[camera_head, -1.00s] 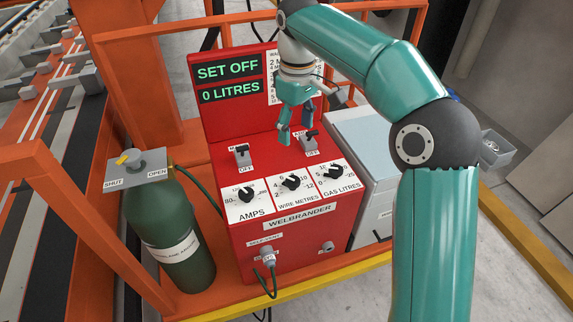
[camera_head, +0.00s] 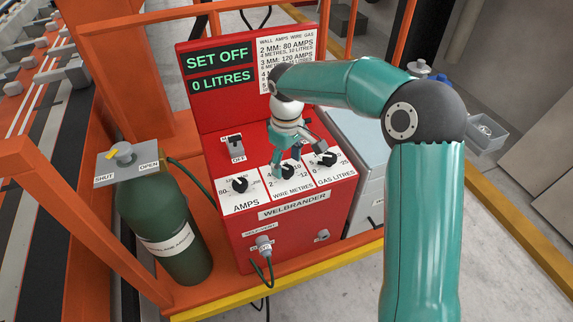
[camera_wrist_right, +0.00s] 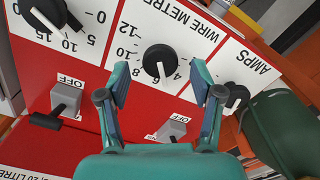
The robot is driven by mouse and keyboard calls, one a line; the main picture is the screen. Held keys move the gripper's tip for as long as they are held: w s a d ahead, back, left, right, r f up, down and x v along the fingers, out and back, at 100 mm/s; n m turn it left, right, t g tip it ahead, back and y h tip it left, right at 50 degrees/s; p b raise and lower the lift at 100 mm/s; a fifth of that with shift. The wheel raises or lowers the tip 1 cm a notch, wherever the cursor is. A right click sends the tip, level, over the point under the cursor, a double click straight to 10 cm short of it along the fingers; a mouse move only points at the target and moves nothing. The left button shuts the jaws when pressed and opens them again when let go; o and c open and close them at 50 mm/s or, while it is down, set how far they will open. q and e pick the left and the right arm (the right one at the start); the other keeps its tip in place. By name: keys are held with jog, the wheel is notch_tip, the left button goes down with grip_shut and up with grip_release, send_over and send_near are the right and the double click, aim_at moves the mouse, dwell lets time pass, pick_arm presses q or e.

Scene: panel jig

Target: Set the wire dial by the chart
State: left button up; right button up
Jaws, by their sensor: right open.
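The wire dial (camera_wrist_right: 160,60) is a black round knob with a white mark on the white WIRE METRES plate. My right gripper (camera_head: 287,172) is open and empty, pointing down over this plate. In the right wrist view its fingertips (camera_wrist_right: 160,80) stand on either side of the knob, apart from it. The chart (camera_head: 286,62) is a white sheet on the red back panel; its upper lines read 2 MM: 80 AMPS and 3 MM: 120 AMPS. The arm hides its lower lines. My left gripper is out of view.
The amps dial (camera_head: 240,185) and gas dial (camera_head: 326,158) flank the wire plate. A switch (camera_head: 236,146) stands behind the amps dial. The display (camera_head: 219,68) reads SET OFF, 0 LITRES. A green gas cylinder (camera_head: 165,225) stands left of the red machine (camera_head: 290,235).

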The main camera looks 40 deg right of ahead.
jog(key=shift+f, duration=0.95)
jog(key=c, duration=1.1)
jog(key=shift+m+b, duration=0.45)
jog(key=shift+m, duration=0.55)
jog(key=shift+c, duration=0.2)
jog(key=shift+m, duration=0.9)
jog(key=o, duration=1.1)
jog(key=shift+o, duration=0.2)
